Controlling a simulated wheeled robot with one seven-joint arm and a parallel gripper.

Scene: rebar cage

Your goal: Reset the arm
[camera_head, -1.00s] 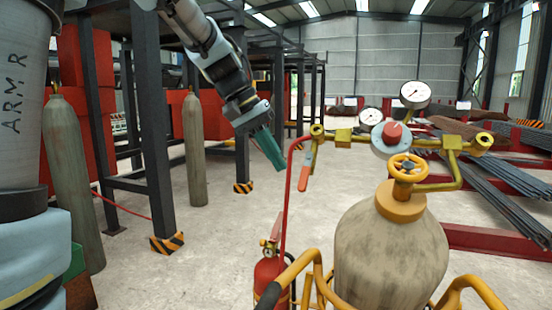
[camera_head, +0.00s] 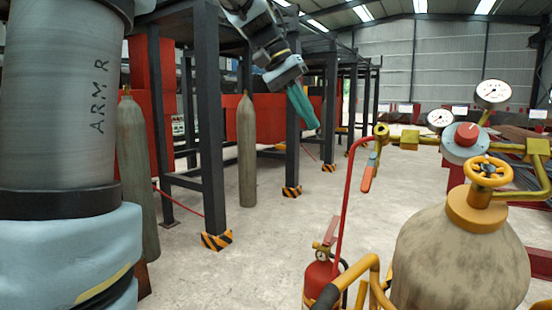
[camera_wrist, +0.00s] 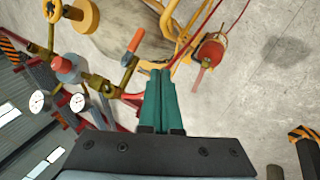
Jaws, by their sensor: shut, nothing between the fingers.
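My gripper (camera_head: 303,106) has green fingers and hangs from my raised arm at the top middle of the head view. Its fingers point down and to the right, and it is shut and empty. It is apart from the gas cylinder with its gauges, a little to the left of them in the head view. In the wrist view the two green fingers (camera_wrist: 160,88) lie side by side, touching, with nothing between them. Part of my arm also stands large at the left of the head view.
A beige gas cylinder (camera_head: 460,262) with a yellow valve (camera_head: 488,172) and gauges (camera_head: 492,93) stands at right. A red fire extinguisher (camera_head: 319,275) is beside it. Grey cylinders (camera_head: 247,150) stand near dark steel posts (camera_head: 211,130). The concrete floor between is clear.

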